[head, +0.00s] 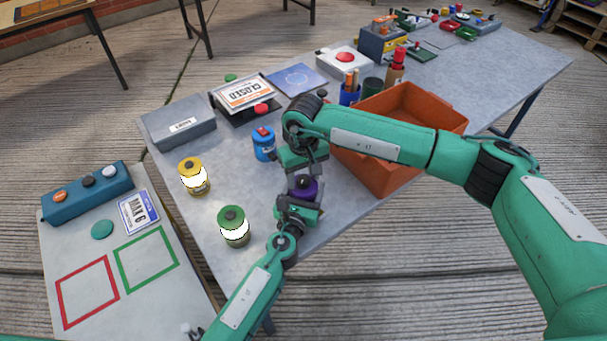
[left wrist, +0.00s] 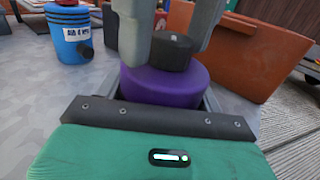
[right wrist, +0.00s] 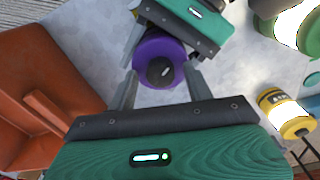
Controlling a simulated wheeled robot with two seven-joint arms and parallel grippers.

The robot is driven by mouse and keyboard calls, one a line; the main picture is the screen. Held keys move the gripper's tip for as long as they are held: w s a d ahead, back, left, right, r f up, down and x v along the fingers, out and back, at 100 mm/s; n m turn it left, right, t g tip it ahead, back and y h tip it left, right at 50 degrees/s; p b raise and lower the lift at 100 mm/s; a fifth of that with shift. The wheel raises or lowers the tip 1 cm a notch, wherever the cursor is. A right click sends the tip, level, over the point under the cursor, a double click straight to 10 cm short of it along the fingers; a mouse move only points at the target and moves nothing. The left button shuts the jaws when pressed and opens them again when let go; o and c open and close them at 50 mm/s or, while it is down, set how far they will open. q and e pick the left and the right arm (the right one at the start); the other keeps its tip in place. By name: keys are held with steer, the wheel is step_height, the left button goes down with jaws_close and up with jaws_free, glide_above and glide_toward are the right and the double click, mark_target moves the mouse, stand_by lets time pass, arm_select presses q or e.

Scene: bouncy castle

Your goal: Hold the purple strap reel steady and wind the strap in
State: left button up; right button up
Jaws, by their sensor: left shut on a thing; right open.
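The purple strap reel (head: 304,187) is near the table's front edge, with a dark knob on top. My left gripper (head: 299,207) is shut on the reel's body from the front. The reel also shows in the left wrist view (left wrist: 165,86), its black knob upright above the purple body. My right gripper (head: 302,168) is above the reel, pointing down. In the right wrist view its open fingers (right wrist: 157,88) are on either side of the purple reel (right wrist: 160,55) and its knob. Whether they touch it cannot be told. The strap itself is not visible.
An orange bin (head: 385,175) stands close to the right. A blue canister (head: 264,144) is just left of the reel. Green (head: 233,226) and yellow (head: 193,176) lanterns stand further left. A CLOSED sign (head: 245,93) is behind. Bare tabletop lies between the lanterns and the reel.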

steer(key=c, duration=1)
steer(key=shift+m, duration=0.4)
steer(key=m, duration=0.3)
steer(key=shift+m, duration=0.4)
steer(key=m, duration=1.3)
steer(key=shift+m, duration=0.3)
